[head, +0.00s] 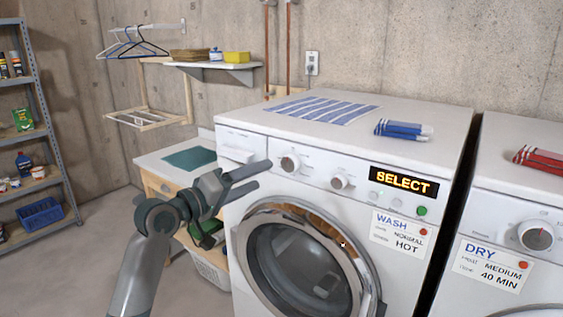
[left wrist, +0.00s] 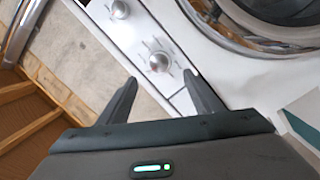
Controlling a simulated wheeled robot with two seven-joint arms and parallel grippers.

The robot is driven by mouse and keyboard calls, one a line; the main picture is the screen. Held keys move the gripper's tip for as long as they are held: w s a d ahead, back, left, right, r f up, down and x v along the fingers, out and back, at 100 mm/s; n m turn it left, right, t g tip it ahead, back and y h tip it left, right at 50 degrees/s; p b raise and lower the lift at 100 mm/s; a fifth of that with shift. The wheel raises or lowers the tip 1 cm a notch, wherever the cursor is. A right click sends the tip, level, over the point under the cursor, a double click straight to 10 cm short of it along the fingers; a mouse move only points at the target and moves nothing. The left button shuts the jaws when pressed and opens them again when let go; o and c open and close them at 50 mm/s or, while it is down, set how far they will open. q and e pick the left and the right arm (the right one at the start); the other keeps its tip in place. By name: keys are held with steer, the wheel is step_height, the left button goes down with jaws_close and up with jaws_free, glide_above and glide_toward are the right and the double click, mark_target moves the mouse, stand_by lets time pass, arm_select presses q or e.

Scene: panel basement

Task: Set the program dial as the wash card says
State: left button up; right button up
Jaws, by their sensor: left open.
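The washer (head: 225,190) has two round dials on its front panel, a left dial (head: 290,162) and a right dial (head: 340,181). Its display (head: 403,182) reads SELECT in orange. The wash card (head: 400,233) below it reads WASH, NORMAL and HOT, with a red dot. My left gripper (head: 264,174) is open and empty, its fingertips just left of the left dial in the head view. In the left wrist view, one dial (left wrist: 159,62) shows between and beyond the open fingers (left wrist: 160,79); contact is not visible. My right gripper is not in view.
A green button (head: 421,211) sits under the display. The washer's round door (head: 300,265) is below the dials. A dryer (head: 500,220) with its own dial and DRY card stands at right. A striped cloth (head: 320,109) and blue bundle (head: 403,130) lie on the washer top.

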mark_target(286, 164)
arm_select(q)
steer(key=p+x, duration=0.2)
steer(key=x, duration=0.6)
steer(key=shift+w+d, duration=0.1)
steer(key=shift+w, duration=0.05)
steer(key=shift+w+d+p, duration=0.3)
steer(key=c, duration=1)
steer(key=shift+c, duration=0.3)
